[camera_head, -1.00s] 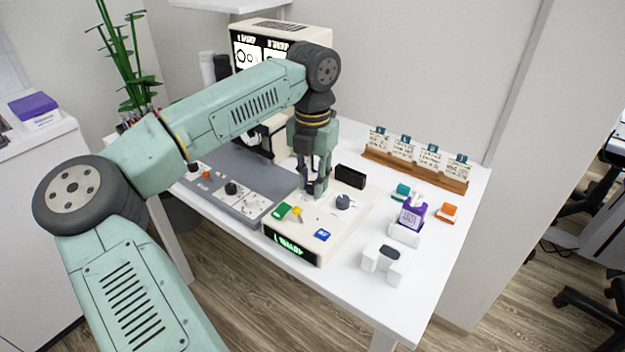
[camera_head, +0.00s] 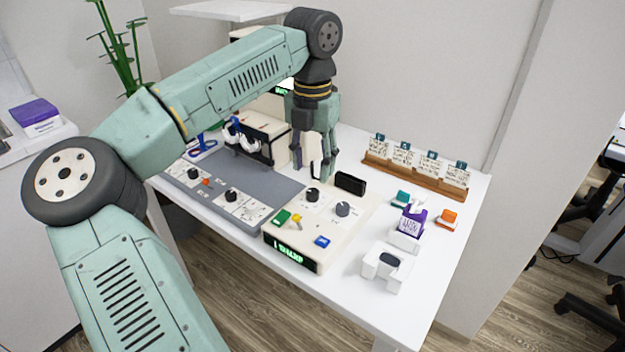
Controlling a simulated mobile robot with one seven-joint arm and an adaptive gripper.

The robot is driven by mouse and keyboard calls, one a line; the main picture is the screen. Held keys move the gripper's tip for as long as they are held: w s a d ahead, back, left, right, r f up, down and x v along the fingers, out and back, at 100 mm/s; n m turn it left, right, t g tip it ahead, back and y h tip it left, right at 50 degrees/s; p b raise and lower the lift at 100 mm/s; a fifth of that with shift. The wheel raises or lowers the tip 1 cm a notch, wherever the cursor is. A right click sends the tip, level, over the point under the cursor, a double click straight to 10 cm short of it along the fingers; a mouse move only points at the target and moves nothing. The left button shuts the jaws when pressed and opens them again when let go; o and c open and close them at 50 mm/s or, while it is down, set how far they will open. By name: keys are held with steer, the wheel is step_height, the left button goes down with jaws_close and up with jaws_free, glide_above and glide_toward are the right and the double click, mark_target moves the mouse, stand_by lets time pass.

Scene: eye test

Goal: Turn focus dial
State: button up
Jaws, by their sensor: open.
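A cream control box (camera_head: 290,228) sits on the table with two round knobs on top, a black dial (camera_head: 312,195) and a greyer dial (camera_head: 343,209). Their labels are too small to read, so I cannot tell which is the focus dial. The green display (camera_head: 290,253) on its front seems to read "SHARP". A grey panel (camera_head: 262,184) to the left carries two more black knobs (camera_head: 231,195) (camera_head: 193,174). My gripper (camera_head: 313,168) is open and empty, pointing down behind and above the black dial, apart from it.
A black block (camera_head: 350,183) stands beside the dials. A wooden rack of cards (camera_head: 415,175) is at the back right. A purple bottle (camera_head: 411,220), a white stand (camera_head: 387,267) and small teal and orange blocks (camera_head: 447,215) are on the right.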

mark_target(313, 191)
step_height(313, 191, up, 6)
steer(key=shift+f, duration=0.15)
stand_by(0.3)
